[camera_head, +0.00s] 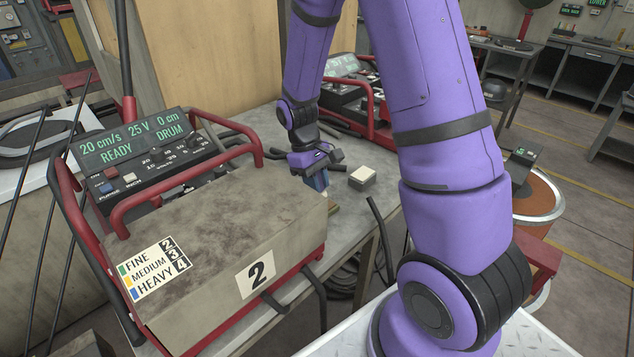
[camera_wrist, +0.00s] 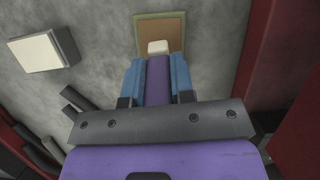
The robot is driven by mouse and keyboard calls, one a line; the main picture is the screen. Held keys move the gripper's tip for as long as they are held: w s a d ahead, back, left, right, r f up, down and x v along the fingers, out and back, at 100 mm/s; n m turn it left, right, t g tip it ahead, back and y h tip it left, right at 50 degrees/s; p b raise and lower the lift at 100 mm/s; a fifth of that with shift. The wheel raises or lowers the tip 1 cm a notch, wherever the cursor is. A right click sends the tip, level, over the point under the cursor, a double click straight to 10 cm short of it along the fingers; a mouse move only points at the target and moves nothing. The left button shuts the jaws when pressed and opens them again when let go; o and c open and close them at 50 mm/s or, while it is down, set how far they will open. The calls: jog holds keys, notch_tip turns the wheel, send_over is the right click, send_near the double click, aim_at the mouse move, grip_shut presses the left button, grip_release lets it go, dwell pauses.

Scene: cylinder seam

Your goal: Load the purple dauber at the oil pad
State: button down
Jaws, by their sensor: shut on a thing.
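My gripper (camera_wrist: 159,82) has its two blue fingers shut on the purple dauber (camera_wrist: 158,75). The dauber has a pale, blocky tip that points away from the gripper. In the wrist view the tip overlaps the brown oil pad with a greenish rim (camera_wrist: 148,24); I cannot tell whether it touches. In the head view my gripper (camera_head: 318,181) points down over the bench, and the pad (camera_head: 333,209) is mostly hidden beside the fingers. The dauber is hard to make out there.
A white-topped block (camera_head: 362,177) stands on the grey bench just right of the gripper. A red-framed machine with a READY display (camera_head: 130,150) and a large box marked 2 (camera_head: 230,230) fill the left. Dark cables hang at the bench's edge (camera_head: 385,235).

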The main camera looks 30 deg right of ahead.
aim_at(317, 173)
jog(key=shift+f, duration=0.55)
dwell(1.6)
jog(key=shift+r, duration=3.55)
